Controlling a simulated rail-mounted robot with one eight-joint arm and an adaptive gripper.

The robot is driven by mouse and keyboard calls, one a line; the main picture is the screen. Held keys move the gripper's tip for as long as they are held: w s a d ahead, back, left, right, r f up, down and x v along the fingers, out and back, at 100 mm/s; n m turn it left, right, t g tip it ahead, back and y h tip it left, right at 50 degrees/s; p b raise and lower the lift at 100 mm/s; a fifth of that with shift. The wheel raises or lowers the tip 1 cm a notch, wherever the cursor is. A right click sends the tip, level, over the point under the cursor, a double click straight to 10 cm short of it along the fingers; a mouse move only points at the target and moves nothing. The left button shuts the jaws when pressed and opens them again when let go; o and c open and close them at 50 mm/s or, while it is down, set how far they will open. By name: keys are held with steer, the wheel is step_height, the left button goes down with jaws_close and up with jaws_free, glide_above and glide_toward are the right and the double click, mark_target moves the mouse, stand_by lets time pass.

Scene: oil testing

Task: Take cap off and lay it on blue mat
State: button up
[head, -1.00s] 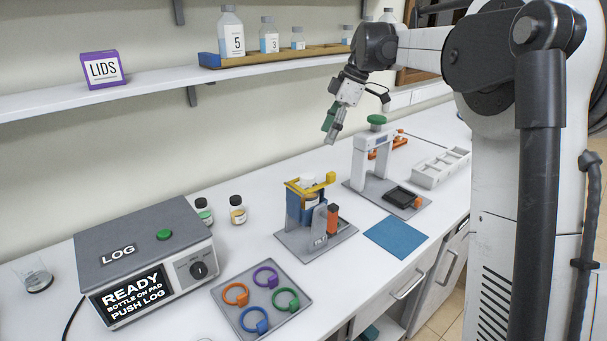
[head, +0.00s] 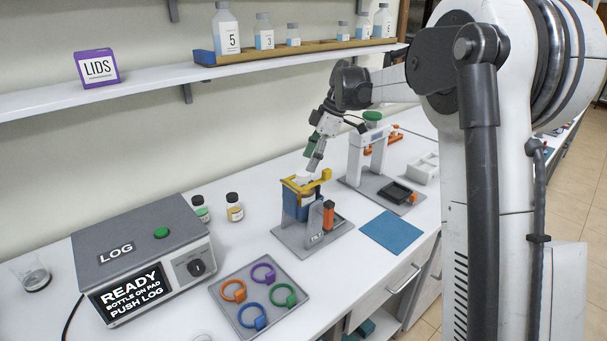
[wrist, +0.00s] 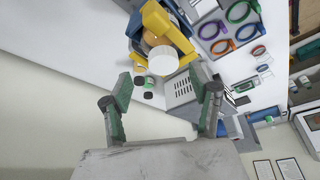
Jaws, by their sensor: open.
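A bottle with a white cap (wrist: 163,60) stands upright in a blue and yellow clamp fixture (head: 297,203) on a grey base, in the middle of the bench. In the head view my gripper (head: 311,166) is just above the fixture, pointing down at an angle. In the wrist view my gripper (wrist: 160,104) has its two green-padded fingers spread wide, with nothing between them. The white cap is ahead of the fingertips, apart from them. The blue mat (head: 392,232) lies bare on the bench, to the right of the fixture.
A white press-like stand (head: 372,150) with a green knob is right of the fixture. A tray (head: 225,292) with coloured rings lies in front left. The LOG box (head: 140,255) is at left, near two small dark-capped bottles (head: 235,208). A shelf (head: 160,83) runs above.

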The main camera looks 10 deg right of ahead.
mark_target(304, 173)
steer(key=shift+s+p+x, duration=0.1)
steer(key=shift+p+x, duration=0.05)
steer(key=shift+x, duration=0.85)
steer(key=shift+s+p+x, duration=0.15)
steer(key=shift+x, duration=0.9)
steer(key=shift+a, duration=0.1)
steer(key=c, duration=0.8)
